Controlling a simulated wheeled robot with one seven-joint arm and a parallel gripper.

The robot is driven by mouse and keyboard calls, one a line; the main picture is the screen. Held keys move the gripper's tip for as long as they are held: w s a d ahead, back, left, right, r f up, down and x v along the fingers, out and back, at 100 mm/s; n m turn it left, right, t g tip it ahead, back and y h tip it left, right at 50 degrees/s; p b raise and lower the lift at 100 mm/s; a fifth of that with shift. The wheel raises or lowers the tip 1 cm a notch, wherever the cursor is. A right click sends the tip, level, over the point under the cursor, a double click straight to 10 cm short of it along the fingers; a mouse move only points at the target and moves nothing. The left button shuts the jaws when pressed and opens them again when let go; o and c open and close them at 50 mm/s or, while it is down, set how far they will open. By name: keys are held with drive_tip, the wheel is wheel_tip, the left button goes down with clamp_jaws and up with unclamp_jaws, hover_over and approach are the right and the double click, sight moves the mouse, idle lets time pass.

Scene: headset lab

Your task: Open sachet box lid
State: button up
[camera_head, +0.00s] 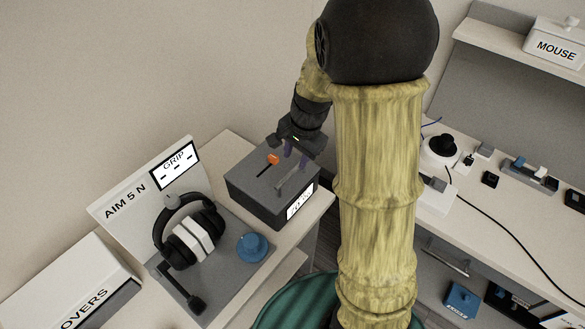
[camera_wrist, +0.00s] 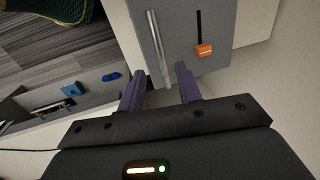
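A dark grey box (camera_head: 255,205) stands at the back right of the left-hand table, its lid down. A white label on its front is too small to read, so I cannot confirm it is the sachet box. The top has a metal bar handle (camera_wrist: 158,48) and an orange knob (camera_wrist: 204,50) at the end of a black slot. My gripper (camera_head: 296,156) is just above the box top. Its two purple fingers (camera_wrist: 160,72) are apart and empty, with the near end of the bar handle between them in the wrist view. I cannot tell whether they reach around it.
A headset (camera_head: 190,232) rests on a stand left of the box, near a blue round knob (camera_head: 252,247) and an "AIM 5 N" panel (camera_head: 130,196). A white box marked "OVERS" (camera_head: 75,285) is at far left. A right-hand bench (camera_head: 500,225) holds small parts and cables.

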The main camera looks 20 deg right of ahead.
sight(291, 173)
drive_tip(key=f, duration=0.4)
drive_tip(key=w+f, duration=0.1)
drive_tip(key=f, duration=0.1)
drive_tip(key=shift+a+f, duration=0.1)
drive_tip(key=shift+a, duration=0.25)
clamp_jaws()
